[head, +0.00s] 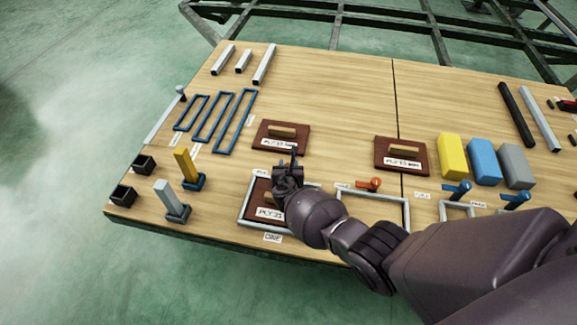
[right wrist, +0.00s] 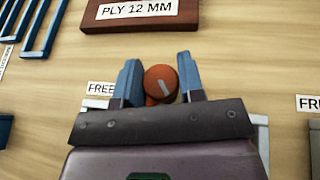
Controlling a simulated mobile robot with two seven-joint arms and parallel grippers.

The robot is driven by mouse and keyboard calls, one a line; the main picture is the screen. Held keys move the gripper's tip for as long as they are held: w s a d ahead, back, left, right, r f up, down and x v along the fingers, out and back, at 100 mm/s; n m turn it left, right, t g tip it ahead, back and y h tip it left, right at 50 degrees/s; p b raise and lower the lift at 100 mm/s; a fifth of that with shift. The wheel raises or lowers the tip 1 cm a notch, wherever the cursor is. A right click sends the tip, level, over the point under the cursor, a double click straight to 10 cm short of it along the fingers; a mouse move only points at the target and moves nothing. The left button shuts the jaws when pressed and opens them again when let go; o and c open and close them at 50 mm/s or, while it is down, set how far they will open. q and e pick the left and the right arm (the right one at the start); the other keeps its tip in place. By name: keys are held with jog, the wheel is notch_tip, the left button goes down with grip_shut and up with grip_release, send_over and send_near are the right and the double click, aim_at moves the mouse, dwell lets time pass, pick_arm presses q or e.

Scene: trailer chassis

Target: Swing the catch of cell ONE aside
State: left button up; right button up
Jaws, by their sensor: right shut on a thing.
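Cell ONE is a pale metal frame (head: 243,216) near the table's front edge, with the label ONE (head: 272,237) in front. A dark red board (head: 262,196) with a PLY label lies inside it, partly covered by my right arm. My right gripper (head: 288,160) is at the back edge of this frame. In the right wrist view, the orange-red round catch (right wrist: 161,82) with a pale line on top sits between the two blue fingertips (right wrist: 160,84), which are shut on it. The catch is hidden in the head view. My left gripper is not in view.
A second frame (head: 408,213) with an orange catch (head: 371,184) lies to the right, partly behind my arm. Two dark red boards (head: 299,143) (head: 388,163) with wooden handles lie behind. Yellow, blue and grey blocks (head: 452,156) stand at right. Blue frames (head: 208,122) lie at left.

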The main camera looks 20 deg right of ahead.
jog(key=m+h, duration=0.1)
jog(key=m+g+h+b, duration=0.1)
jog(key=shift+s+a+f+m+g+h, duration=0.1)
jog(key=shift+f+m+g+h, duration=0.2)
jog(key=shift+f+h, duration=0.1)
jog(key=shift+m+g+h+b, duration=0.4)
jog(key=shift+m+g+h, duration=0.2)
jog(key=shift+m, duration=0.2)
jog(key=shift+r+m+g+h+b, duration=0.2)
jog(key=shift+m+g+h+b, duration=0.3)
jog(key=shift+m+g+h, duration=0.4)
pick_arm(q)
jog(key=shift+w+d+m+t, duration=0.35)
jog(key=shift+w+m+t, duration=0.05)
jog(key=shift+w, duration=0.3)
pick_arm(e)
jog(key=shift+m, duration=0.3)
jog(key=shift+r, duration=0.15)
jog(key=o, duration=0.9)
jog(key=shift+r, duration=0.1)
